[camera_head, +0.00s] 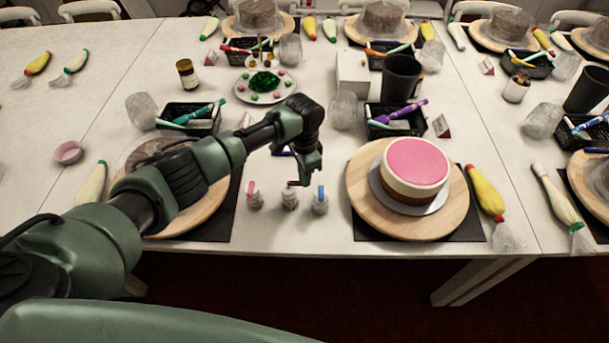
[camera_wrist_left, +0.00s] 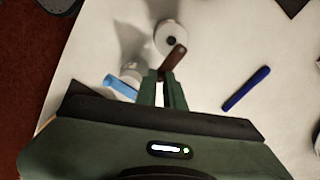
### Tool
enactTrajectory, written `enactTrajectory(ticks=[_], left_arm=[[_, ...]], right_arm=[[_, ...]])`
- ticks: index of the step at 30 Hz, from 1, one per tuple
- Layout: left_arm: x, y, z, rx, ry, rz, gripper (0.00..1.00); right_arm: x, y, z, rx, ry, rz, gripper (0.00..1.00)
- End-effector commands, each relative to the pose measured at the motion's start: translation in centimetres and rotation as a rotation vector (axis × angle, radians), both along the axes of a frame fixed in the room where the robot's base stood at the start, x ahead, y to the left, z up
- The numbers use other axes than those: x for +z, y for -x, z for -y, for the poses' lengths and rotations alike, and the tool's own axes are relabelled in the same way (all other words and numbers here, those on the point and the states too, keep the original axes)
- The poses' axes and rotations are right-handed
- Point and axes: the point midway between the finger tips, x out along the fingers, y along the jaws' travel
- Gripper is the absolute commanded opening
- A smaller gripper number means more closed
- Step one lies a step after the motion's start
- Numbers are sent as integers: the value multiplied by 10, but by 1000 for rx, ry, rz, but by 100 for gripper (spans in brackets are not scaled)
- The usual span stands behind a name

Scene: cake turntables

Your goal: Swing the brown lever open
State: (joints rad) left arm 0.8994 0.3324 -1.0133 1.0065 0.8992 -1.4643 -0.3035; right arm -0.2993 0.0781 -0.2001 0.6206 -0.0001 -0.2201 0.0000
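Three small bottles with levers stand in a row near the table's front edge. The middle bottle (camera_head: 290,200) carries the brown lever (camera_head: 293,184); the others carry a pink lever (camera_head: 251,187) and a blue lever (camera_head: 321,192). My left gripper (camera_head: 305,182) points down beside the brown lever. In the left wrist view, the brown lever (camera_wrist_left: 174,56) slants from the bottle top (camera_wrist_left: 170,36) to my fingertips (camera_wrist_left: 161,76). A narrow gap shows between the fingers; I cannot tell whether they clamp the lever end. My right gripper is not in view.
The blue lever (camera_wrist_left: 121,86) is close beside my fingers. A blue pen (camera_wrist_left: 246,88) lies on the table on the other side. A pink-topped cake (camera_head: 417,165) on a wooden turntable (camera_head: 365,205) stands to the right. A plate (camera_head: 282,92) is behind.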

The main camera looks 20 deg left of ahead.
Motion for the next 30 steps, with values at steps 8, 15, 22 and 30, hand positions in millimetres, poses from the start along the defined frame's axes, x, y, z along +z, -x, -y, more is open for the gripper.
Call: enactTrajectory(ticks=[8, 15, 22, 30], left_arm=[[2, -4, -1, 85, 2, -1, 0], [1, -5, -1, 99, 0, 1, 0], [1, -5, -2, 99, 0, 1, 32], [6, -5, -2, 98, 1, 2, 32]], right_arm=[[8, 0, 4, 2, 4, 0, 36], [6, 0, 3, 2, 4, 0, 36], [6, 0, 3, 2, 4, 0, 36], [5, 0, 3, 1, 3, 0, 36]])
